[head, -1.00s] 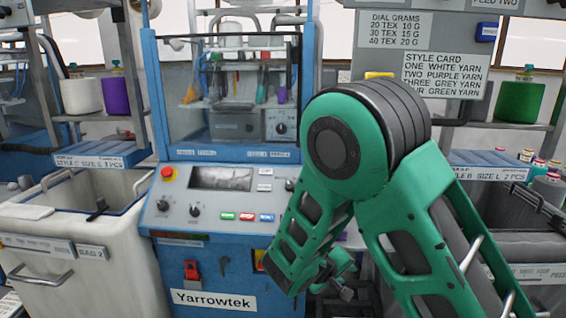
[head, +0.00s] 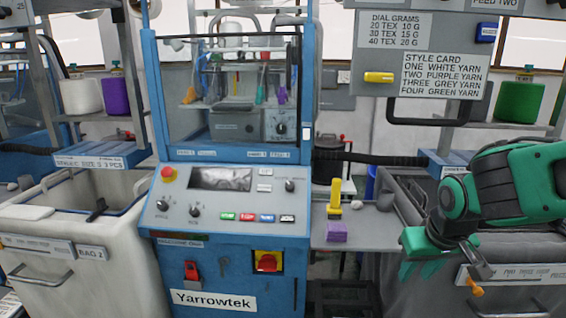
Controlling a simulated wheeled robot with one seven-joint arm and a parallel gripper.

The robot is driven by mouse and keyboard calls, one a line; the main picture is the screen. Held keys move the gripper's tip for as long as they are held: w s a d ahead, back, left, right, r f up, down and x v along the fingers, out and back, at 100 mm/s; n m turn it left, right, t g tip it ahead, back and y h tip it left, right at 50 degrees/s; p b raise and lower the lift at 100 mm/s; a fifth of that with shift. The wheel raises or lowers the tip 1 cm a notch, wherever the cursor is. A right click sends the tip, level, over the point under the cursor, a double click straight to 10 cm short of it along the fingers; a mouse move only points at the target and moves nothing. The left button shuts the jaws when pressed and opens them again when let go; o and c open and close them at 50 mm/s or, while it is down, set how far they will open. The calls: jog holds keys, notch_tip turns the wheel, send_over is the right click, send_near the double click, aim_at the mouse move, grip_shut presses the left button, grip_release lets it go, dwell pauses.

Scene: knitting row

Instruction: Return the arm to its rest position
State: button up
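My green and black arm (head: 515,185) is folded at the right side of the head view, in front of the grey bin. My gripper (head: 448,258) hangs low at the arm's left end, over the front of that bin. Its fingers are small and partly hidden by the wrist, so I cannot tell whether they are open or shut. I see no clear object held in it.
The blue Yarrowtek machine (head: 225,255) stands in the middle. A grey shelf (head: 360,228) to its right bears a purple block (head: 337,232) and a yellow piece (head: 335,197). A pale bin (head: 85,275) stands left, a grey bin (head: 400,285) right.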

jog(key=s+d+m+g, duration=0.2)
jog(key=s+d, duration=0.3)
jog(key=s, duration=0.5)
jog(key=s+d+m+g, duration=0.2)
jog(key=s+d+m, duration=0.2)
jog(key=s, duration=0.5)
jog(key=d, duration=0.2)
jog(key=shift+s+d+y, duration=0.3)
jog(key=shift+s+y, duration=0.05)
jog(key=shift+y, duration=0.05)
jog(key=shift+r, duration=0.1)
